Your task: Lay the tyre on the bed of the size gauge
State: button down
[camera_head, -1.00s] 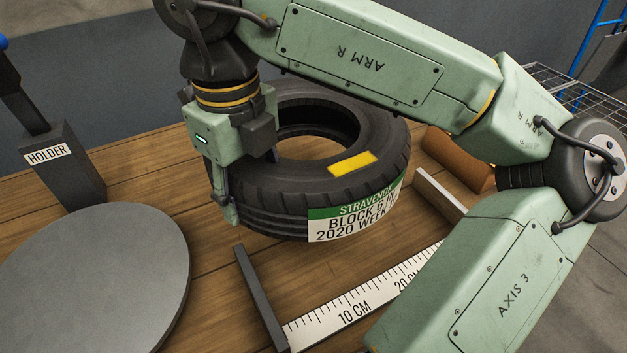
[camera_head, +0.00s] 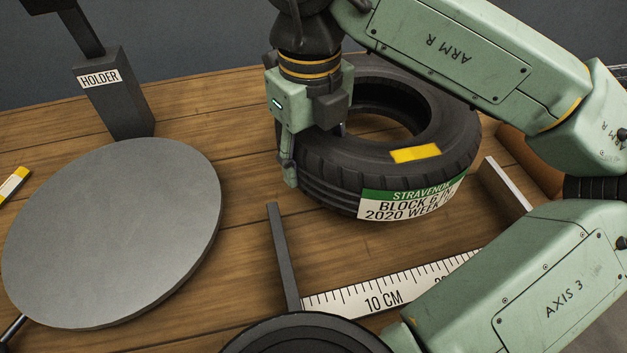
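The black tyre (camera_head: 430,110) lies flat, its hole facing up, with a yellow patch on top and a green-and-white label on its near side. My gripper (camera_head: 315,155) points down over its left wall, one finger outside against the tread, the other reaching into the hole and mostly hidden. It looks shut on the wall. The size gauge (camera_head: 375,295) has a white centimetre scale in front of the tyre, a dark upright bar at left and a pale bar at right.
A grey round disc (camera_head: 115,230) is on the wooden bench (camera_head: 215,115) at left. A dark post marked HOLDER (camera_head: 115,95) stands behind it. A yellow-and-white item (camera_head: 14,184) lies at the left edge. A brown rounded object (camera_head: 540,165) is right of the tyre, partly behind my arm.

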notch_tip(320, 180, down, 4)
jog(key=shift+f+b, duration=0.1)
jog(key=shift+b, duration=0.95)
jog(key=c, duration=1.3)
grip_release()
jog(key=o, duration=0.5)
